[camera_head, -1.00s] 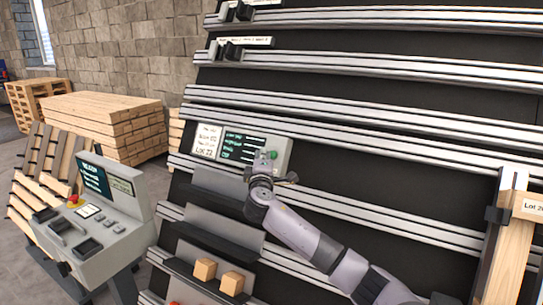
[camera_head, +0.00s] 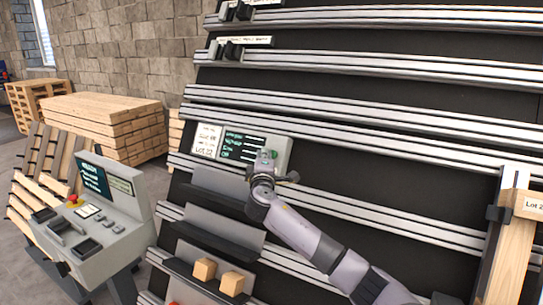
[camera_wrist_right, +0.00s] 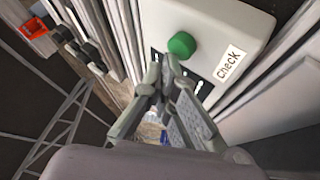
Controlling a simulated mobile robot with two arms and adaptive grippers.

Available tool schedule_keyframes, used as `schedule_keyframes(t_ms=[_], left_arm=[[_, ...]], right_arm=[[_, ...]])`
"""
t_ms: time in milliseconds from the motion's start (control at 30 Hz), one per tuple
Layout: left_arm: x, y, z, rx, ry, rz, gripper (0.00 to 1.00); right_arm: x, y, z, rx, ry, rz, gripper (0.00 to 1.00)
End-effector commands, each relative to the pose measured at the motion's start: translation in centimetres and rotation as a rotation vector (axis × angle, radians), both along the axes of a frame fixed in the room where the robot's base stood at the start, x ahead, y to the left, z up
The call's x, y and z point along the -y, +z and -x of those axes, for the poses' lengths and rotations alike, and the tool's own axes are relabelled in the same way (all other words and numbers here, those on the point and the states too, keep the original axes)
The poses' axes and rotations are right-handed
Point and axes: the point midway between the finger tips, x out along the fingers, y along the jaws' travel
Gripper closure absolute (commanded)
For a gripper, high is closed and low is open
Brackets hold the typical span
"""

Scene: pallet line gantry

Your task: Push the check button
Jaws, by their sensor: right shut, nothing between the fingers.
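The check button is a round green knob (camera_wrist_right: 182,45) on a pale panel (camera_wrist_right: 225,20) in the right wrist view, beside a white label reading "check" (camera_wrist_right: 229,64). In the head view the panel (camera_head: 283,147) is mounted on the sloped rack, and a bit of green from the button (camera_head: 273,154) shows at my gripper's tip. My right gripper (camera_head: 264,158) is shut and empty. In the right wrist view its closed fingertips (camera_wrist_right: 172,62) are right at the near edge of the button. I cannot tell whether they touch it. My left gripper is out of view.
The rack has several grey rails (camera_head: 350,113). Grey trays (camera_head: 222,190) sit below the panel, with two small wooden blocks (camera_head: 231,283) lower down. A wooden post (camera_head: 512,250) stands at right. A control console (camera_head: 105,230) stands at left, before stacked pallets (camera_head: 105,125).

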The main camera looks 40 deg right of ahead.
Motion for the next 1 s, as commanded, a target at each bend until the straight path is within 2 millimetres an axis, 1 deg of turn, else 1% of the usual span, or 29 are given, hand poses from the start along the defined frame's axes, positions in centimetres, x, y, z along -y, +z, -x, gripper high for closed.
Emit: schedule_keyframes(t_ms=[1000], left_arm=[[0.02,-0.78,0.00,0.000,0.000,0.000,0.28]], right_arm=[[0.92,-0.49,-0.24,0.000,-0.001,0.000,1.00]])
